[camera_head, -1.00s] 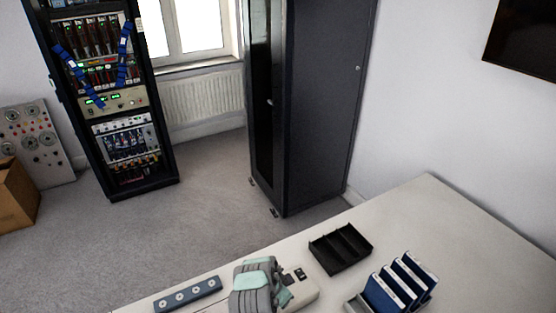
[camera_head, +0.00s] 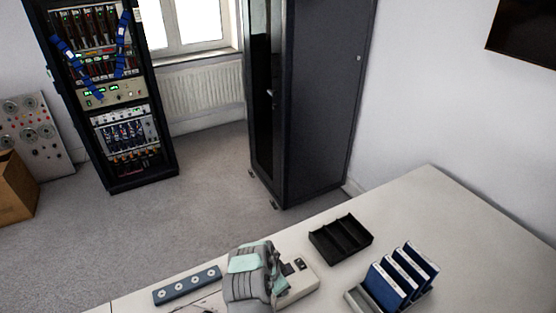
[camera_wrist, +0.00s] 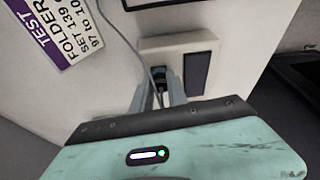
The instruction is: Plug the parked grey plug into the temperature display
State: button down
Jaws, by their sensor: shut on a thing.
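My gripper (camera_wrist: 161,92) is shut on a small dark plug (camera_wrist: 160,73), with a thin grey cable (camera_wrist: 142,45) running up past it. The plug is at the face of a cream box (camera_wrist: 178,46), which looks like the temperature display. A dark rectangular panel (camera_wrist: 195,72) is just right of the plug. I cannot tell whether the plug is seated or only near the box. In the head view my gripper (camera_head: 268,297) largely hides the plug and covers the left part of the cream box (camera_head: 301,285).
A blue-grey strip with several round sockets (camera_head: 187,286) lies left of my gripper. A black tray (camera_head: 341,239) and a rack of blue folders (camera_head: 403,274) stand to the right. A purple-white label (camera_wrist: 58,30) shows in the wrist view.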

jog(key=shift+m+b, duration=0.5)
jog(key=shift+b, duration=0.05)
dwell(0.4)
jog(key=c, duration=1.2)
grip_release()
jog(key=shift+c, duration=0.2)
jog(key=shift+r, duration=0.1)
jog(key=shift+p+v, duration=0.85)
jog(key=shift+v, duration=1.55)
jog(key=shift+a, duration=0.1)
